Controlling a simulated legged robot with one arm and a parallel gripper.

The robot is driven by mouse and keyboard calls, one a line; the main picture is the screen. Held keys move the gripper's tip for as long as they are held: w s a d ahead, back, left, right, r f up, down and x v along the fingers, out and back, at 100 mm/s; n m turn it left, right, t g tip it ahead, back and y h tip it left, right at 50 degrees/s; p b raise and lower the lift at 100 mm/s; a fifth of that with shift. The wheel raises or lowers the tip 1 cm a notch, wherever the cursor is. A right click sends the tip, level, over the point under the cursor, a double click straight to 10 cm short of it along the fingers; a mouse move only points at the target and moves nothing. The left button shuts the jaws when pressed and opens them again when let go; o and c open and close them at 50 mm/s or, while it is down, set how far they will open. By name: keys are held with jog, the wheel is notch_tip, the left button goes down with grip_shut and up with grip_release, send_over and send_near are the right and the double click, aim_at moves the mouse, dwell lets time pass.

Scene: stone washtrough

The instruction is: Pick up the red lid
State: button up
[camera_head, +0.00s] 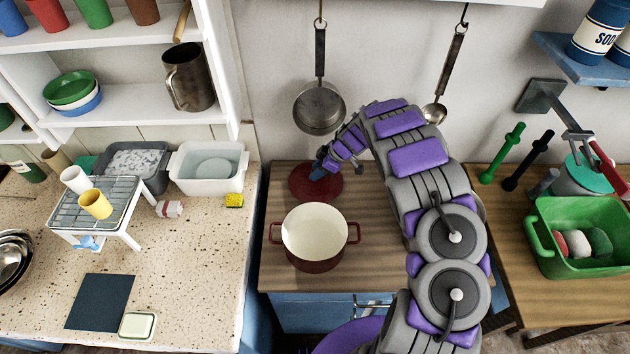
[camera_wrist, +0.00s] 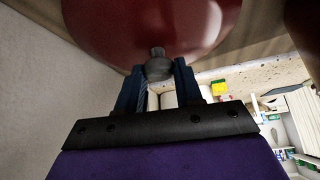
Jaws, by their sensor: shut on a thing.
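The red lid (camera_head: 300,182) is a round dark-red disc at the back of the wooden counter, behind a red pot. In the wrist view the lid (camera_wrist: 125,25) fills the top, with its grey knob (camera_wrist: 158,66) between the fingers. My gripper (camera_head: 318,172) reaches down to the lid from the right and hides part of it. In the wrist view my gripper (camera_wrist: 157,82) is shut on the knob. I cannot tell whether the lid touches the counter.
The open red pot (camera_head: 314,238), cream inside, stands just in front of the lid. A pan (camera_head: 320,108) and a ladle (camera_head: 434,112) hang on the wall behind. A stone counter (camera_head: 190,290) lies left. A green tub (camera_head: 580,262) stands right.

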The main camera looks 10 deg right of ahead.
jog(key=shift+d, duration=0.15)
grip_shut()
jog(key=shift+r, duration=0.15)
